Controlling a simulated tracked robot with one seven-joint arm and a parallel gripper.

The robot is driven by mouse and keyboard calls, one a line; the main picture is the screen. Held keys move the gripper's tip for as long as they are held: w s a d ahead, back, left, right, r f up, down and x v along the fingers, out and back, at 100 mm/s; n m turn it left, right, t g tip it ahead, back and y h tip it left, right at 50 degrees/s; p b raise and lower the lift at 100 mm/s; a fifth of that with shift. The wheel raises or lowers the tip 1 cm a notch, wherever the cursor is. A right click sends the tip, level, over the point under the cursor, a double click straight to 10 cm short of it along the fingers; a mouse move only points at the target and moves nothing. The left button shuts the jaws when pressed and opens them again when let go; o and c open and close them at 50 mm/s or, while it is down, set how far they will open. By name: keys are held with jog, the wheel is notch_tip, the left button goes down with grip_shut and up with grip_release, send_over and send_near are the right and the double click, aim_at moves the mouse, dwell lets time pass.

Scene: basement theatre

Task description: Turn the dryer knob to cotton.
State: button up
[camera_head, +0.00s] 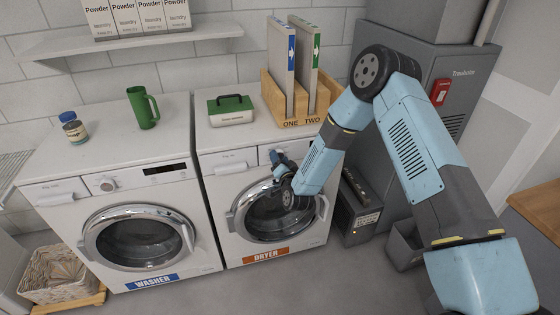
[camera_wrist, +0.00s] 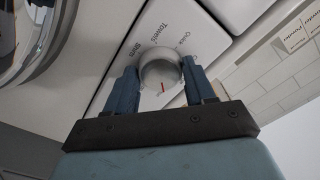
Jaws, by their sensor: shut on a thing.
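The dryer (camera_head: 222,160) is the right-hand white machine, with an orange DRYER label. My gripper (camera_head: 277,158) is at the right part of its front panel and hides the knob in the head view. In the wrist view the round silver-grey knob (camera_wrist: 160,72) sits between the two blue fingers of my gripper (camera_wrist: 159,66), which are shut on its sides. A red mark on the knob points toward the bottom of the picture. Printed words ring the knob; "Towels" and "Quick" are readable. Another at the right is mostly hidden by a finger. I cannot read "Cotton".
The washer (camera_head: 68,225) stands left of the dryer. On the dryer top are a green-lidded box (camera_head: 231,111) and a wooden holder (camera_head: 305,123) with two binders. A grey cabinet (camera_head: 452,65) stands behind my arm. A grey toolbox-like case (camera_head: 357,215) is right of the dryer.

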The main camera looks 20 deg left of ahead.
jog(key=shift+w+d, duration=0.1)
jog(key=shift+d, duration=0.05)
dwell(0.3)
jog(key=o, duration=1)
jog(key=shift+o, duration=0.2)
jog(key=v, duration=1.3)
jog(key=shift+s, duration=0.4)
jog(key=shift+d+f, duration=0.1)
